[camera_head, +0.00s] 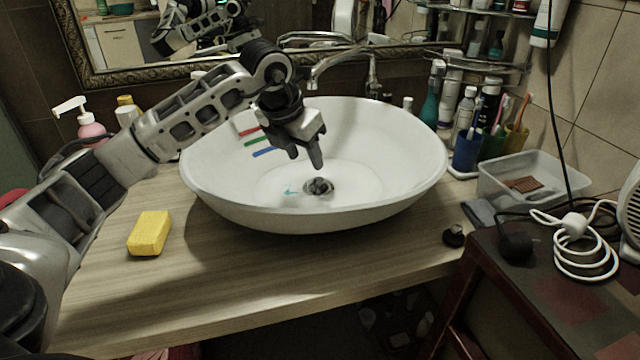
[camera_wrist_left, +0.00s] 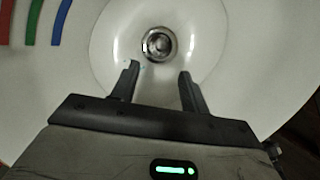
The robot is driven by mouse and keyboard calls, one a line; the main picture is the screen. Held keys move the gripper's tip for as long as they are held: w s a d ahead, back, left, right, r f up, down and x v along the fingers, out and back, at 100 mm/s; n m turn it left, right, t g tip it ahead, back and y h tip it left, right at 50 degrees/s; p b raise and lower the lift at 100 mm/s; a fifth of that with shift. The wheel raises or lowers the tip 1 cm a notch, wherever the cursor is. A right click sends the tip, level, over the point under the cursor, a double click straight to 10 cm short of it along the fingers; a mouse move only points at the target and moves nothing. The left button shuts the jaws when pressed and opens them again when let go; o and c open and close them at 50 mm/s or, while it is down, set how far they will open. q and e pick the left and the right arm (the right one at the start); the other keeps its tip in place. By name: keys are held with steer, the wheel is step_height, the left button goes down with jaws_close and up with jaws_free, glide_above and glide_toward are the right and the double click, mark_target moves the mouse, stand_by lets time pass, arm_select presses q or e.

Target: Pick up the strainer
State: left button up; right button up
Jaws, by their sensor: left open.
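A small round dark metal piece, which looks like the strainer (camera_head: 319,186), sits at the drain in the bottom of the white basin (camera_head: 410,185). In the left wrist view the strainer (camera_wrist_left: 158,44) shows as a shiny ring with a dark centre, just beyond the fingertips. My left gripper (camera_head: 305,158) is over the basin, pointing down, above and slightly left of the drain. The left wrist view shows its fingers (camera_wrist_left: 158,72) apart with nothing between them. My right gripper is not in view.
A faucet (camera_head: 345,65) stands behind the basin. A yellow sponge (camera_head: 150,233) lies left on the wooden counter, and a small black object (camera_head: 453,236) lies right. Cups and bottles crowd the back right beside a clear plastic box (camera_head: 545,165). The front counter is mostly bare.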

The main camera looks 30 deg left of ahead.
mark_target(318, 179)
arm_select(q)
steer(key=x, duration=0.3)
steer(key=shift+w, duration=0.1)
steer(key=shift+w+p+x, duration=0.2)
steer(key=shift+p+x, duration=0.1)
steer(key=shift+x, duration=1.05)
steer(key=shift+w+p+x, duration=0.2)
steer(key=shift+p+x, duration=0.05)
steer(key=shift+x, duration=1.15)
steer(key=shift+r, duration=0.25)
jaws_close()
